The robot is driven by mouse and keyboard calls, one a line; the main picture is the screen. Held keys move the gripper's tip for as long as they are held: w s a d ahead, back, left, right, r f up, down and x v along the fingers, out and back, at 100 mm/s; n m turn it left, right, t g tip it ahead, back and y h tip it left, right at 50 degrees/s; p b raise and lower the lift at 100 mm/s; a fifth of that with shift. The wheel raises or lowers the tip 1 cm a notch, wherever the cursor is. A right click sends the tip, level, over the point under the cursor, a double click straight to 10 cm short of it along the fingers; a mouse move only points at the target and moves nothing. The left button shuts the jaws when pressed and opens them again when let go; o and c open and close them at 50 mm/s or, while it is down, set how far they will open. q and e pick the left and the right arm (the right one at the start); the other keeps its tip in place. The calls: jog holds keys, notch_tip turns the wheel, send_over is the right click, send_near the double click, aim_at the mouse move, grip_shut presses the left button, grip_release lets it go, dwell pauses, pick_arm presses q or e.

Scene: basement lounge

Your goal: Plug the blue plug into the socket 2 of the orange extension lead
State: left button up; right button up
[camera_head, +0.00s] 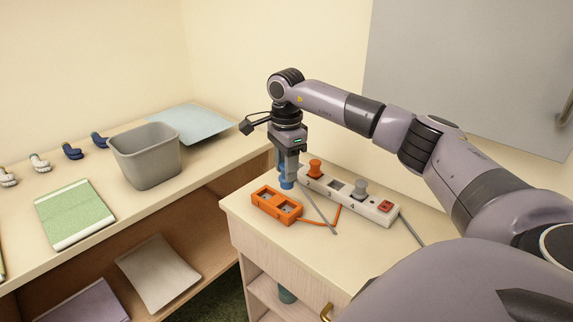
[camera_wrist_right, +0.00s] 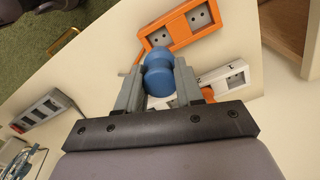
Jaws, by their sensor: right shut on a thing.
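The blue plug (camera_head: 286,183) is between the fingers of my right gripper (camera_head: 287,170), which is shut on it and points down. The plug also shows in the right wrist view (camera_wrist_right: 159,76). The orange extension lead (camera_head: 263,199) lies on the cabinet top beside the plug, on its near left side; in the right wrist view it (camera_wrist_right: 170,38) shows two sockets that look empty. The plug appears above the lead's far edge, not in a socket; the exact gap is unclear. My left gripper is not in view.
A white power strip (camera_head: 377,208) lies behind the orange lead, with an orange plug (camera_head: 315,168) and a grey plug (camera_head: 360,187) on it. Cords cross the cabinet top.

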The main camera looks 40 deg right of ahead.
jog(key=shift+f+b, duration=1.9)
jog(key=shift+f, duration=2.1)
jog(key=o, duration=1.2)
jog(key=shift+c, duration=0.2)
jog(key=shift+r, duration=3.55)
